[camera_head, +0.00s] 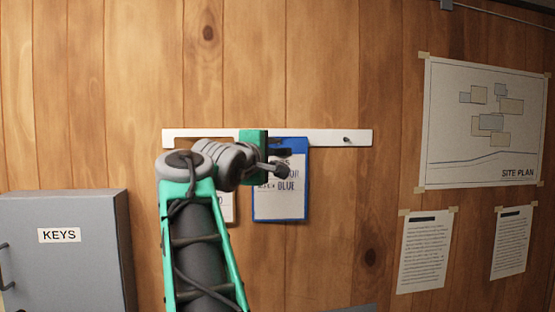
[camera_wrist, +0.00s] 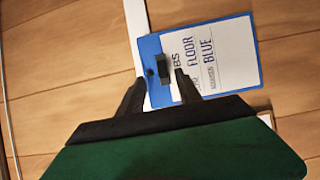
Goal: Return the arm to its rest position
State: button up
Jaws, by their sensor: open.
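My arm is raised and stretched out toward the wall, with the green hand in front of a white rail (camera_head: 330,137). My gripper (camera_head: 284,162) is open. A blue clipboard (camera_head: 265,218) with a white sheet hangs from the rail, right by the fingers. In the wrist view the open gripper (camera_wrist: 160,78) has its fingers at the top part of the blue clipboard (camera_wrist: 152,48), on either side of its dark clip (camera_wrist: 164,68). I cannot tell whether the fingers touch the board. The sheet's lettering includes "BLUE".
A second board (camera_head: 231,208) hangs left of the blue one, mostly hidden by my arm. A bare peg (camera_head: 347,140) is at the rail's right. A grey KEYS cabinet (camera_head: 62,262) stands left. A site plan (camera_head: 484,124) and two notices (camera_head: 424,252) are taped right.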

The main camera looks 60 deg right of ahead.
jog(key=w+a+f+m+t+y, duration=0.1)
jog(key=w+a+f+m+y, duration=0.15)
jog(key=f, duration=0.45)
jog(key=w+a+f+m+y, duration=0.2)
jog(key=w+f+m, duration=0.2)
jog(key=f, duration=0.3)
jog(key=w+a+f+m+t+y, duration=0.1)
jog(key=w+a+f+m+y, duration=0.25)
jog(key=f, duration=0.35)
jog(key=a+f+g+y, duration=0.1)
jog(key=a+f+y, duration=0.35)
jog(key=f, duration=0.85)
jog(key=s+a+f+n+g+y, duration=0.1)
jog(key=s+a+f+n+y, duration=0.1)
jog(key=s+a+f, duration=0.7)
jog(key=s+a+f+n+g+y, duration=0.2)
jog(key=a+f, duration=0.9)
jog(key=a, duration=0.6)
jog(key=a+r+n+t, duration=0.1)
jog(key=a+r+n, duration=0.1)
jog(key=a, duration=0.5)
jog(key=shift+s+a+r+n+y, duration=0.2)
jog(key=shift+n+y, duration=0.25)
jog(key=shift+n, duration=0.15)
